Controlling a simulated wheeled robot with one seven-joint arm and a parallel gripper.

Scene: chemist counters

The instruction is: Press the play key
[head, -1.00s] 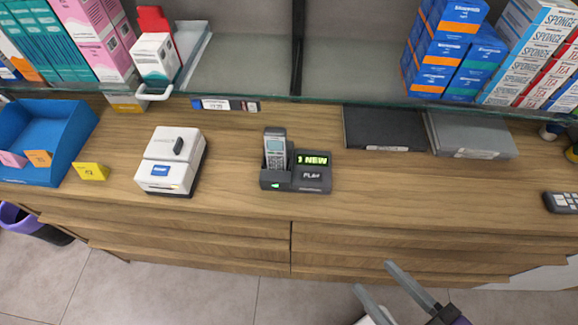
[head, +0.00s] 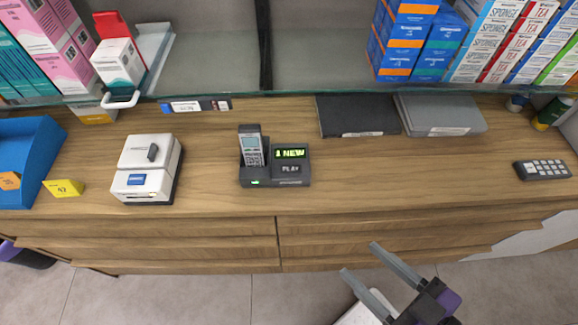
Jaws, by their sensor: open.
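The play key (head: 291,169) is a dark key marked PLAY on the front right of a dark grey phone base (head: 262,183). A lit green display (head: 290,153) reading "1 NEW" sits just above the key. A grey handset (head: 251,147) stands in the cradle on the left of the base. My gripper (head: 360,263) is open and empty, with two grey fingers pointing up and left. It is in front of the counter, below and right of the phone base, and apart from it.
A white and grey device (head: 147,170) stands left of the phone. Two flat binders, one black (head: 358,115) and one grey (head: 440,114), lie behind right. A keypad (head: 542,170) lies far right. The counter right of the phone is clear. A glass shelf edge (head: 290,98) runs above the back.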

